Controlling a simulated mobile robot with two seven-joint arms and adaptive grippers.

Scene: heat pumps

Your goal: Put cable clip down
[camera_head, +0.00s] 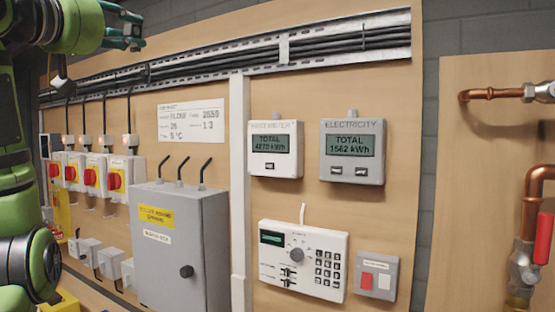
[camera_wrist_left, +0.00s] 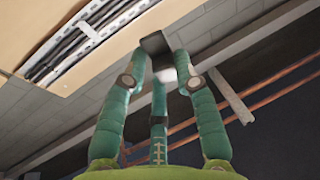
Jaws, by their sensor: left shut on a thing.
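My left gripper (camera_head: 132,40) is at the top left of the head view, in front of the upper left of the board. In the left wrist view its teal fingers (camera_wrist_left: 160,58) close together on a small dark grey piece (camera_wrist_left: 155,42), which I take to be the cable clip; its full shape is hidden by the fingers. Another clip, pale grey (camera_head: 284,50), sits across the black cables in the metal cable tray (camera_head: 335,29). My right gripper is not in view.
A grey cabinet (camera_head: 180,250), red-knobbed switches (camera_head: 114,180), two meters (camera_head: 276,149) (camera_head: 352,151) and a keypad panel (camera_head: 303,260) are mounted on the wooden board. Copper pipes (camera_head: 530,190) stand at the right. The air in front of the meters is clear.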

